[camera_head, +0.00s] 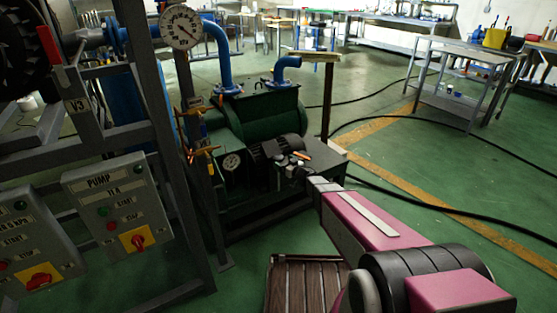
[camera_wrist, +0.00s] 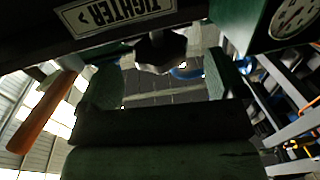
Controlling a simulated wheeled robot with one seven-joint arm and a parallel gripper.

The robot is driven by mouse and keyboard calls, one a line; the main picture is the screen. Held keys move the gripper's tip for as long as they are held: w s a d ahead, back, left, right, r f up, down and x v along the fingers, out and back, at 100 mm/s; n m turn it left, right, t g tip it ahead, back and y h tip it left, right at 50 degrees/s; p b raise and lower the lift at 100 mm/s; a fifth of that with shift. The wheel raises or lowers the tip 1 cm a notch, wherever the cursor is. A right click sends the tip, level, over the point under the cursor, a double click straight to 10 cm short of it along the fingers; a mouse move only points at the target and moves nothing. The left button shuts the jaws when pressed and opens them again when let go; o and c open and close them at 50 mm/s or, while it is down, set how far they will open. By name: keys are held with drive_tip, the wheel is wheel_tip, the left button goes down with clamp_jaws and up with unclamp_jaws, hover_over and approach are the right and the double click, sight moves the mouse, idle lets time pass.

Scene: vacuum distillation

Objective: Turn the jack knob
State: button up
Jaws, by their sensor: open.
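In the wrist view, the two fingers of my gripper (camera_wrist: 162,78) stand apart, with open space between them. A dark, knob-like part (camera_wrist: 160,50) shows beyond the fingers, roughly midway between them; I take it to be the jack knob, but it is in shadow. I cannot tell whether the fingers touch it. A plate marked "TIGHTER" with an arrow (camera_wrist: 118,14) is beside it, upside down in this view. In the head view my gripper (camera_head: 290,165) is at the front of the green pump machine (camera_head: 262,118); the knob cannot be made out there.
An orange handle (camera_wrist: 42,112) is at the left of the wrist view, and a gauge (camera_wrist: 297,18) at upper right. In the head view, a steel frame with control boxes (camera_head: 110,205) stands left. A slatted wooden surface (camera_head: 305,285) is at the bottom. Open floor lies right.

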sight(279, 157)
drive_tip(key=x, duration=0.4)
drive_tip(key=shift+w+a, duration=0.15)
drive_tip(key=shift+w, duration=0.1)
drive_tip(key=c, duration=0.9)
drive_tip(key=shift+s+m+t+h, duration=0.1)
drive_tip(key=shift+m+t+h, duration=0.5)
drive_tip(key=shift+h, duration=0.1)
drive_tip(key=shift+m+t+h, duration=0.4)
drive_tip(key=shift+m+h, duration=0.1)
drive_tip(key=shift+h, duration=0.2)
drive_tip(key=shift+m+t+h, duration=1)
drive_tip(key=shift+m+h, duration=0.7)
drive_tip(key=shift+h, duration=0.7)
drive_tip(key=shift+m+h, duration=0.4)
drive_tip(key=shift+h, duration=0.2)
